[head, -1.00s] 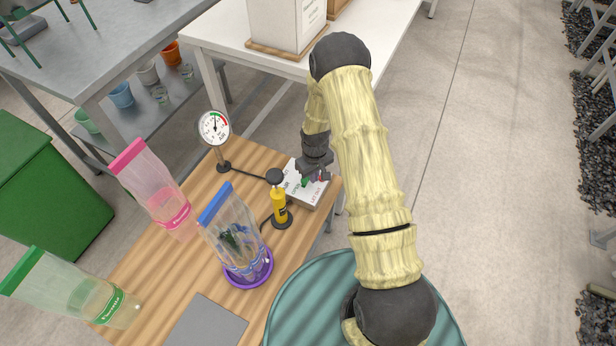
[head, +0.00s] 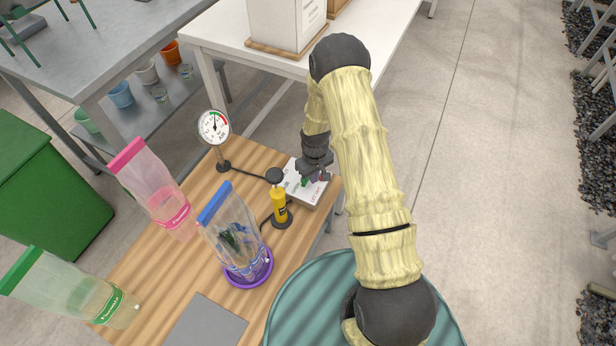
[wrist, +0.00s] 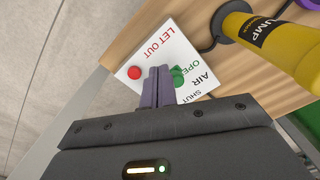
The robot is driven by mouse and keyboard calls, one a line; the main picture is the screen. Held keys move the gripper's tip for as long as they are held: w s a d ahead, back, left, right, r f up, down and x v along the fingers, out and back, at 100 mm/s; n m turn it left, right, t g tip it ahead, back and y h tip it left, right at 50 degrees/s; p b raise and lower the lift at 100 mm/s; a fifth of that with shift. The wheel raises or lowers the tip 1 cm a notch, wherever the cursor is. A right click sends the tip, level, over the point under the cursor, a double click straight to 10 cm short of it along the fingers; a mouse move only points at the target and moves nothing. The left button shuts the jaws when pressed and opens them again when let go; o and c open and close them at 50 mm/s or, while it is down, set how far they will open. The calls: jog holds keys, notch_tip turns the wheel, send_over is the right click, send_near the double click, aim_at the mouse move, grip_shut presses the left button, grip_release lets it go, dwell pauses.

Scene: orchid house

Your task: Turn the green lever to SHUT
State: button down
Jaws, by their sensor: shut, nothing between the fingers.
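The green lever (wrist: 178,77) sits on a white control box (wrist: 165,46) marked OPEN, AIR, SHUT and LET OUT. In the wrist view part of the lever is hidden behind my fingers. It also shows as a small green bit in the head view (head: 305,182). My gripper (wrist: 160,70) is shut and empty, its fingertips over the box and right beside the lever. I cannot tell whether they touch it. The lever shows between the words OPEN and AIR in the wrist view; its exact pointing is unclear.
A red button (wrist: 134,72) is on the box near LET OUT. A yellow pump (head: 279,204) and a gauge (head: 214,127) stand close by. A clear bag with a blue top (head: 226,225) stands in a purple saucer. Pink (head: 150,185) and green-topped (head: 75,290) bags stand left.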

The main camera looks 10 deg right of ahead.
jog(key=shift+f+b, duration=1.3)
jog(key=shift+f, duration=0.9)
jog(key=shift+a, duration=0.1)
jog(key=shift+w+a, duration=0.2)
jog(key=shift+a, duration=0.3)
jog(key=shift+w+a, duration=0.15)
jog(key=shift+a, duration=0.35)
